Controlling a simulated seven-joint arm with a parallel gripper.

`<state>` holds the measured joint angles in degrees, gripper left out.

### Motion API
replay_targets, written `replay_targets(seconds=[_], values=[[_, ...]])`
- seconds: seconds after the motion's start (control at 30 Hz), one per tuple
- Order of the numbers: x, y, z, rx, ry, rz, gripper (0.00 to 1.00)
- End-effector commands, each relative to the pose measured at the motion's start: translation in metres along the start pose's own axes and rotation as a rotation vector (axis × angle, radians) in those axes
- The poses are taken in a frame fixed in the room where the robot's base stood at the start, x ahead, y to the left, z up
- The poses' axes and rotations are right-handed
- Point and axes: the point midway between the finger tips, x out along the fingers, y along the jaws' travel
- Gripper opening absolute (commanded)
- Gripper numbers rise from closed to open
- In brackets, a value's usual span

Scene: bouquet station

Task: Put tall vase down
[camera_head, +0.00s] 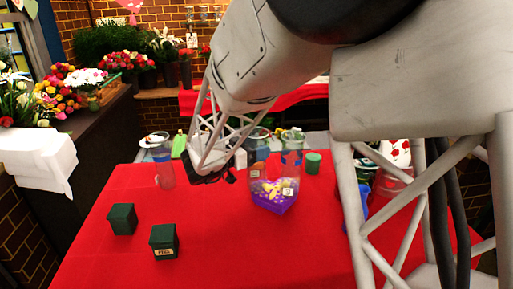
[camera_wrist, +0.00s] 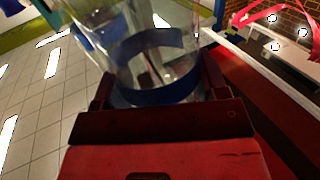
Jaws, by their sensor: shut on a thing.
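My gripper (camera_head: 212,176) is at the left-middle of the red table in the head view. In the wrist view my gripper (camera_wrist: 158,88) is shut on a clear glass vase with a blue band (camera_wrist: 150,52), one finger on each side. The held vase's base is hidden.
Two dark green boxes (camera_head: 122,219) (camera_head: 164,241) stand at the front left of the red table (camera_head: 270,250). A purple container with yellow pieces (camera_head: 273,197) stands near the middle. A green cylinder (camera_head: 313,163) is behind it. The front middle is clear.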

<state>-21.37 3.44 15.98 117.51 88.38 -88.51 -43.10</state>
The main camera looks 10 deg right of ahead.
Motion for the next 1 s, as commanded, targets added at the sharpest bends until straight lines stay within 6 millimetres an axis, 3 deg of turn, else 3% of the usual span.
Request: replay_targets(seconds=[0.1, 0.13, 0.27, 0.7, 1.0], values=[[0.000, 0.000, 0.002, 0.001, 0.000, 0.000, 0.03], [0.000, 0.000, 0.002, 0.000, 0.000, 0.000, 0.71], [0.000, 0.000, 0.002, 0.000, 0.000, 0.000, 0.91], [0.000, 0.000, -0.001, 0.000, 0.000, 0.000, 0.93], [-0.020, 0.000, -0.001, 0.000, -0.001, -0.002, 0.93]])
